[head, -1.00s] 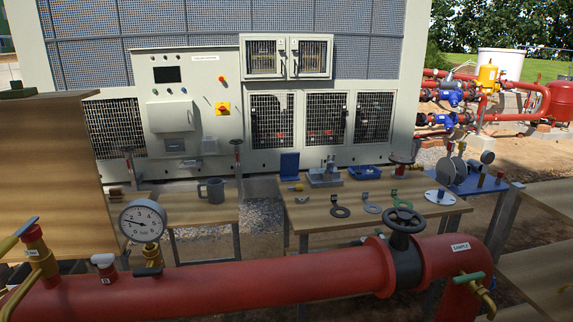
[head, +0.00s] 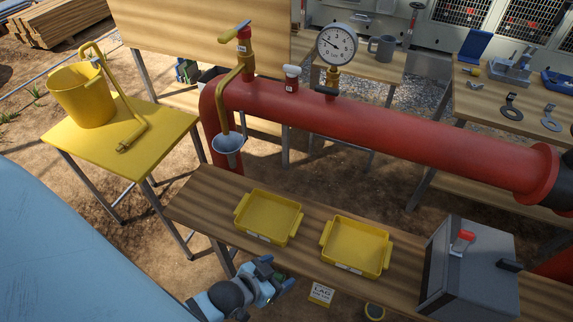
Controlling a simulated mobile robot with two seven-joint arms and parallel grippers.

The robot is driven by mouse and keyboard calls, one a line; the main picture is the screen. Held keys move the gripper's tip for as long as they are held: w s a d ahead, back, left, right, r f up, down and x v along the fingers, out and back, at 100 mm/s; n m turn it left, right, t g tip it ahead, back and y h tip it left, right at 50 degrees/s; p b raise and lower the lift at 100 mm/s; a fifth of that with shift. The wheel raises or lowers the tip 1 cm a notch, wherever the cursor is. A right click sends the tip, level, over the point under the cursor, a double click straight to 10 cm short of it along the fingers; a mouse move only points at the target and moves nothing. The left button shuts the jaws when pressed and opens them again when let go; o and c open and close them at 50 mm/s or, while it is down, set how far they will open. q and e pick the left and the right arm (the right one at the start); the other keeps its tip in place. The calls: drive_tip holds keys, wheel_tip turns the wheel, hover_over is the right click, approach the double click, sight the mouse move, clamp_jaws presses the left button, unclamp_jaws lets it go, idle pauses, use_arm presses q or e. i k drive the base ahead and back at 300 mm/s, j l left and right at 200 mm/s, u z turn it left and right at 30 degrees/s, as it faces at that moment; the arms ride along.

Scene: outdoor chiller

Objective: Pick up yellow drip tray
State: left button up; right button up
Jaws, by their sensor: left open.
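Two yellow drip trays with side handles and white labels lie on a wooden bench. One tray (head: 268,214) is left of centre, and the other tray (head: 356,246) is to its right. Both look empty. My left gripper (head: 276,273) is open, low in the head view, just in front of the left tray near the bench's front edge. It appears apart from both trays. My right gripper is out of view.
The wooden bench (head: 207,203) also carries a grey box with a red switch (head: 466,265) at right. A red pipe (head: 380,137) with a gauge (head: 337,44) and a small funnel (head: 228,143) runs behind. A yellow table (head: 160,142) with a yellow bucket (head: 80,95) stands left.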

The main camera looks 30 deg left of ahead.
sight(351, 245)
drive_tip(key=k+j+u, duration=0.15)
drive_tip(key=k, duration=0.35)
drive_tip(key=k+j+u, duration=0.2)
drive_tip(key=k+j, duration=0.2)
drive_tip(key=k, duration=0.05)
